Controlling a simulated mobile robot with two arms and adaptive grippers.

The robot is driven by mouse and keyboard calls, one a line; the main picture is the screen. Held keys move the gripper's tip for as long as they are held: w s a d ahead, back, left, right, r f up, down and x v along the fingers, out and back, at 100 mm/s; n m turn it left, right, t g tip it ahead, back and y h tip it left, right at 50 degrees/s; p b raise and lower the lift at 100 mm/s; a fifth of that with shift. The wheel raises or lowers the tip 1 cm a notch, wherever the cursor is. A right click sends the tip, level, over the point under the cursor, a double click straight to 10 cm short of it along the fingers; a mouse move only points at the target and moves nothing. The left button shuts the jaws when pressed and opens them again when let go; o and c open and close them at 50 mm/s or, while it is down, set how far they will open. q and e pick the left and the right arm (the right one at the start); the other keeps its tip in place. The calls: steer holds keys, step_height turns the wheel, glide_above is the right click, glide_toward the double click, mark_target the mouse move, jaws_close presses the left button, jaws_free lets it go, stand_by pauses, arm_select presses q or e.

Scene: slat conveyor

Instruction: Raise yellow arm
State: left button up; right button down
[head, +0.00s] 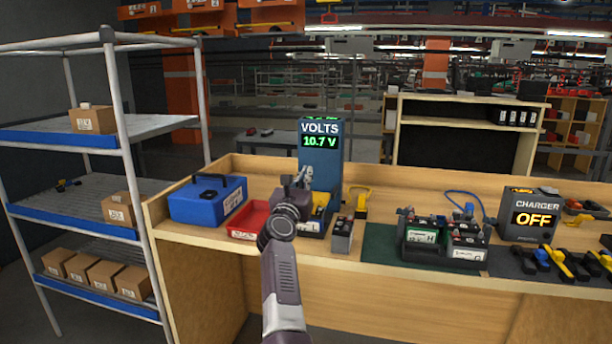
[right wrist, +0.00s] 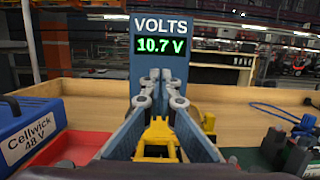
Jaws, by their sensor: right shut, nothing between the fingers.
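The blue tester (head: 321,165) stands on the bench with a display reading VOLTS 10.7 V; it fills the middle of the right wrist view (right wrist: 160,80). In the head view, a bit of yellow (head: 319,211) shows at the tester's base, partly hidden by my right gripper. My right gripper (head: 303,178) is shut and empty, in front of the tester and above the yellow part. I cannot tell whether it touches the yellow arm. My left gripper is out of view.
A blue case (head: 208,200) and red tray (head: 250,220) stand left of the tester. A small battery (head: 342,236) and a yellow bracket (head: 359,202) are to its right. Farther right are a black battery tray (head: 443,255) and a charger (head: 530,215) reading OFF.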

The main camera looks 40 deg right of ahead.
stand_by(0.3)
step_height(320, 180, up, 10)
stand_by(0.6)
